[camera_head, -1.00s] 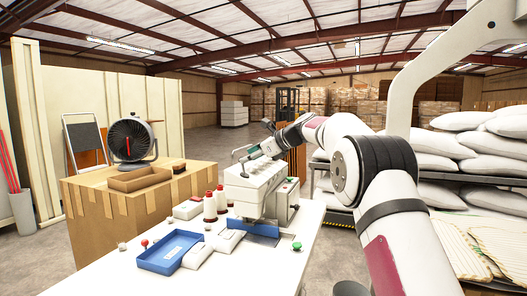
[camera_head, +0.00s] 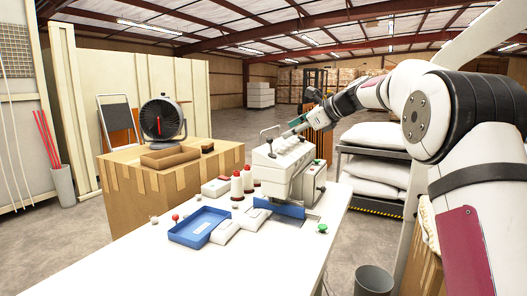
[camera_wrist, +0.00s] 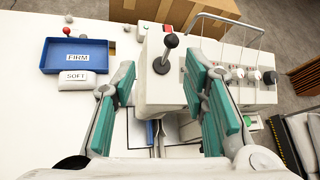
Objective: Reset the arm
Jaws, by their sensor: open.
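My gripper (camera_wrist: 166,92) is open and empty in the wrist view, with two teal-padded fingers well apart. It hangs above the white machine (camera_wrist: 207,84), whose black-knobbed lever (camera_wrist: 167,50) shows between and beyond the fingers. In the head view my arm reaches in from the right, and its end is over the back of the machine (camera_head: 283,168). The fingertips are too small there to judge whether they touch anything.
The white table (camera_head: 250,262) carries a blue tray (camera_head: 198,230), labelled FIRM in the wrist view (camera_wrist: 77,57), and spools (camera_head: 237,187). A cardboard box (camera_head: 150,195) with a fan (camera_head: 161,120) stands left. White sacks (camera_head: 378,168) are stacked on a rack at right. A grey bin (camera_head: 373,281) stands in front.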

